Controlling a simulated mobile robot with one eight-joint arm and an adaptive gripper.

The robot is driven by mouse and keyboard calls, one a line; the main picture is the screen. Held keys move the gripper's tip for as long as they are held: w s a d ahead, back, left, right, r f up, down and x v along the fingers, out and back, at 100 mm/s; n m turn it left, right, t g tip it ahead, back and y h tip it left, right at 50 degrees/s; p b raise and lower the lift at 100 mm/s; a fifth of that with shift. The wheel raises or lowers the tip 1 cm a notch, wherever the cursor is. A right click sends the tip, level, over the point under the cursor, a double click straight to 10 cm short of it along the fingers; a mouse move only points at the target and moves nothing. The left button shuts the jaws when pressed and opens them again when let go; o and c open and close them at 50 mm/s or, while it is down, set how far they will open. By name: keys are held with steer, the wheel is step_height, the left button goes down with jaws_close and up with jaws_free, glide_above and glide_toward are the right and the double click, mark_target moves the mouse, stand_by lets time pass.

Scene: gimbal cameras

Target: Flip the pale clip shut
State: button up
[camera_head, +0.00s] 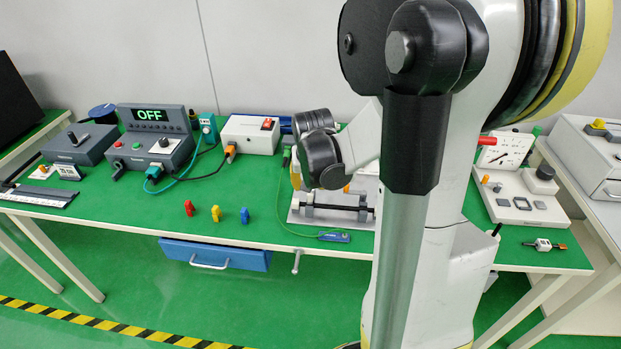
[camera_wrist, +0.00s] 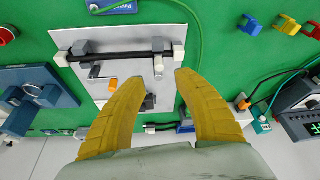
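A black rod (camera_wrist: 122,56) lies across a light metal plate (camera_wrist: 195,30), held between pale end blocks. A dark grey clip (camera_wrist: 80,47) is at its left part in the wrist view. A small pale clip (camera_wrist: 158,64) is at the rod's right part and seems to stick out from it; how far it is open I cannot tell. My gripper (camera_wrist: 161,76) is open and empty, its yellow fingertips on either side of the pale clip's near end, with no clear contact. In the head view the rod (camera_head: 335,207) shows on the plate, and my arm hides part of the fixture.
A green cable runs along the plate to a blue tag (camera_head: 334,237). Red (camera_head: 189,208), yellow (camera_head: 216,213) and blue (camera_head: 244,215) small pieces stand on the green table. A control box reading OFF (camera_head: 155,138) and a white box (camera_head: 250,135) stand behind.

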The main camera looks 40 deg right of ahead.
steer(key=shift+v, duration=1.7)
